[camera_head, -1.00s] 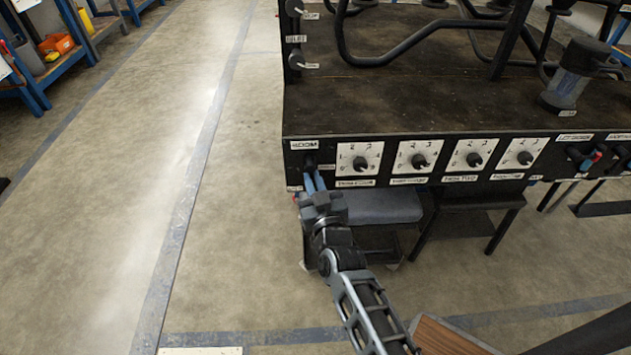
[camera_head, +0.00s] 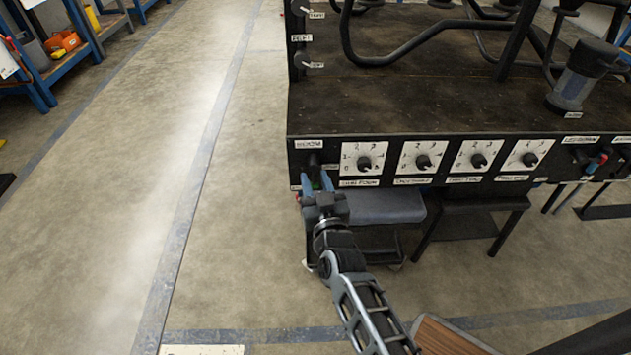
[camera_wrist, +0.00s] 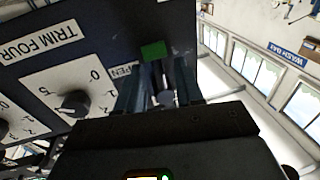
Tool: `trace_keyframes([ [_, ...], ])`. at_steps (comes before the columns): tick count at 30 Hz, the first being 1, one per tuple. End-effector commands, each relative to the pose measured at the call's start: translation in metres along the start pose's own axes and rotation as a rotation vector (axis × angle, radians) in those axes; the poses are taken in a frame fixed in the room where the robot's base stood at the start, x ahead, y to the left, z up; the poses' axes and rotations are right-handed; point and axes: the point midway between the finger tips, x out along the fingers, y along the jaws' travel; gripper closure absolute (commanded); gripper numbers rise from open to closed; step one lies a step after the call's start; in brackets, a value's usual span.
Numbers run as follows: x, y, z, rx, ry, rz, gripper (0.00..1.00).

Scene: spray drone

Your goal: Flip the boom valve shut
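The boom valve (camera_head: 313,161) is a small dark fitting under the BOOM label at the left end of the black panel. My gripper (camera_head: 318,180) is at the panel just below it, with its two blue-grey fingers apart. In the wrist view, my gripper (camera_wrist: 158,78) has its fingers on either side of a grey, round-ended piece (camera_wrist: 166,98), which looks like the valve's lever. I cannot tell whether either finger touches it. A green patch (camera_wrist: 153,50) shows on the panel beyond the fingertips, beside a partly hidden OPEN label (camera_wrist: 124,70).
A row of trim dials (camera_head: 365,162) runs along the panel to the right of the valve. Red and blue levers (camera_head: 595,163) are at the far right. A grey-topped stool (camera_head: 385,207) stands under the panel. The floor to the left is clear.

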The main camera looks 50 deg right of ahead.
Motion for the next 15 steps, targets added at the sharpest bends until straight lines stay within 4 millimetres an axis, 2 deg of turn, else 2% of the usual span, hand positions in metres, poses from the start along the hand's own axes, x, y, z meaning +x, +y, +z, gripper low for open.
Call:
trace_keyframes([
  [15, -0.069, -0.001, 0.0, 0.0, -0.001, -0.002, 0.63],
])
